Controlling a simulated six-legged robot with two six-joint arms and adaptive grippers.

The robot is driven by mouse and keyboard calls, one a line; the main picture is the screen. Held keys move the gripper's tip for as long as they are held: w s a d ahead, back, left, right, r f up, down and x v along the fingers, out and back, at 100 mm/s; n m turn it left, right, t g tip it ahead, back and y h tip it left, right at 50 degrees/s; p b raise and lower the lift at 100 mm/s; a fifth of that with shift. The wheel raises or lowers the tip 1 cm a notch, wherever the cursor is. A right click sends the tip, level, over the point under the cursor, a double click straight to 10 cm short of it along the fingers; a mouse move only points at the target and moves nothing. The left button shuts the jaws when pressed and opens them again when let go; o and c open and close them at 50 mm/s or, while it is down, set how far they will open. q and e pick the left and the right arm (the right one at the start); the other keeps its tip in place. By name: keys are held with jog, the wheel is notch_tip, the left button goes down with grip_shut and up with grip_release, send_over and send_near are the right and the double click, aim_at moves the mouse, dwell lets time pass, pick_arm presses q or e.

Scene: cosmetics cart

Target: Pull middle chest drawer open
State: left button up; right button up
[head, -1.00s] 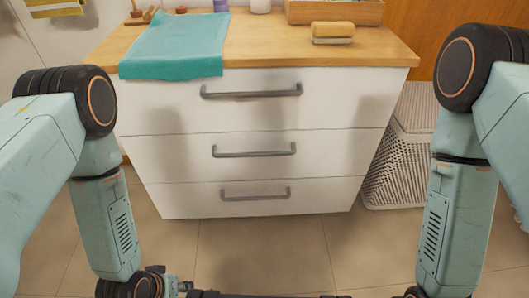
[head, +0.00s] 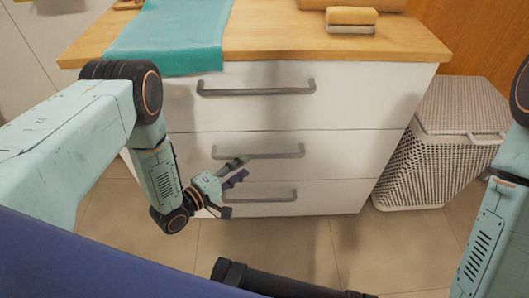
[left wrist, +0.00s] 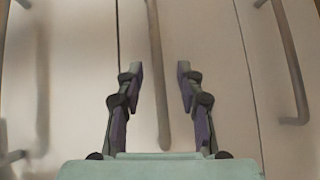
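The chest has three white drawer fronts, all flush and closed. My left gripper (head: 243,168) is open and empty, just in front of this handle's left part. In the left wrist view, the two fingers are apart (left wrist: 157,76) and the middle handle (left wrist: 157,45) shows between them; I cannot tell whether they touch it. My right gripper is out of view; only my right arm shows at the right edge.
The top drawer handle (head: 255,91) is above and the bottom drawer handle (head: 265,198) just below my left gripper. A white woven basket (head: 435,155) stands right of the chest. A teal cloth (head: 170,40) hangs over the wooden top.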

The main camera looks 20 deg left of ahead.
aim_at(256, 158)
pick_arm(q)
jog(key=shift+w+d+r+n, duration=0.15)
jog(key=shift+n, duration=0.45)
jog(key=b+x, duration=0.2)
jog(key=x, duration=0.5)
jog(key=shift+w+b, duration=0.1)
jog(key=shift+b, duration=0.25)
jog(key=shift+c, duration=0.4)
grip_shut()
